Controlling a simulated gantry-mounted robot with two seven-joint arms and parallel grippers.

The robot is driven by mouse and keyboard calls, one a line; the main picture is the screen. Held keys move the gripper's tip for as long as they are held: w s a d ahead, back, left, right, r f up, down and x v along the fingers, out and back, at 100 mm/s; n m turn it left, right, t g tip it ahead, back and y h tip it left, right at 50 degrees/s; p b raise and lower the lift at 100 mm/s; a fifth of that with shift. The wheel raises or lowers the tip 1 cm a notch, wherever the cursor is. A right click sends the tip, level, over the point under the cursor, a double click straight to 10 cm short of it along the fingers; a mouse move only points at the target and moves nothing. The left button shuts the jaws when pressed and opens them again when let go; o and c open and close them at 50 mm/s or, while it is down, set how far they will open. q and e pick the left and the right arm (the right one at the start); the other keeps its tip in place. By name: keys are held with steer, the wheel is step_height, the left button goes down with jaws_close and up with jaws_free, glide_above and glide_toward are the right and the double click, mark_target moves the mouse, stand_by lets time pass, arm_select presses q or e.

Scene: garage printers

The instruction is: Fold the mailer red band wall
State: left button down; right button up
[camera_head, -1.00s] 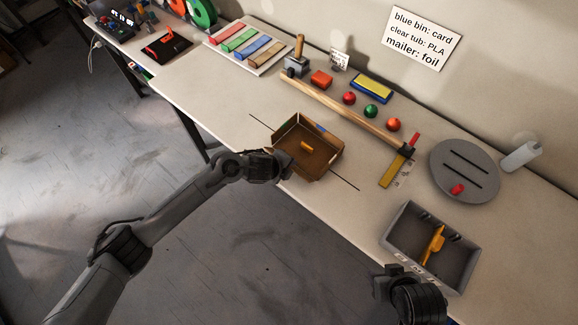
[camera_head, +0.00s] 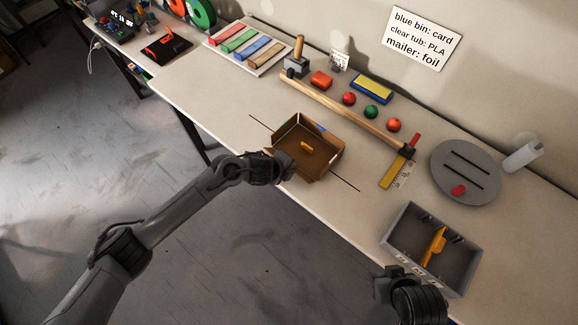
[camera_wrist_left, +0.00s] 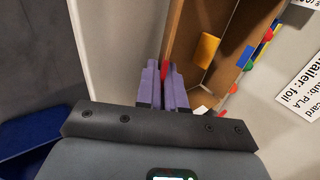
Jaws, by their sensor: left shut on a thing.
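The mailer (camera_head: 318,166) is an open brown cardboard tray on the bench, with a small yellow-orange block (camera_head: 307,146) lying inside. My left gripper (camera_head: 289,165) is at its near-left wall. In the left wrist view, the purple fingers (camera_wrist_left: 165,78) are shut on the red band wall (camera_wrist_left: 165,66), of which only a red sliver shows between them.
A long wooden-handled tool (camera_head: 340,109) lies behind the mailer, with red and green balls beyond it. A ruler (camera_head: 392,175), a grey disc (camera_head: 465,170) and a grey bin (camera_head: 398,222) holding a yellow tool are to the right. Bare bench (camera_head: 205,95) lies to the left.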

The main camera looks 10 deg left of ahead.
arm_select(q)
steer(key=f+t+h+b, duration=0.1)
steer(key=b, duration=0.2)
steer(key=s+f+t+b, duration=0.1)
steer(key=b, duration=0.2)
steer(key=shift+a+f+t+h+b, duration=0.1)
steer(key=shift+a+t+h+b, duration=0.2)
steer(key=shift+a+h+b, duration=0.1)
steer(key=shift+s+t+b, duration=0.1)
steer(key=shift+t+b, duration=0.2)
steer(key=shift+b, duration=0.1)
steer(key=shift+r, duration=0.35)
steer(key=c, duration=1.3)
jaws_free()
steer(key=shift+f, duration=0.2)
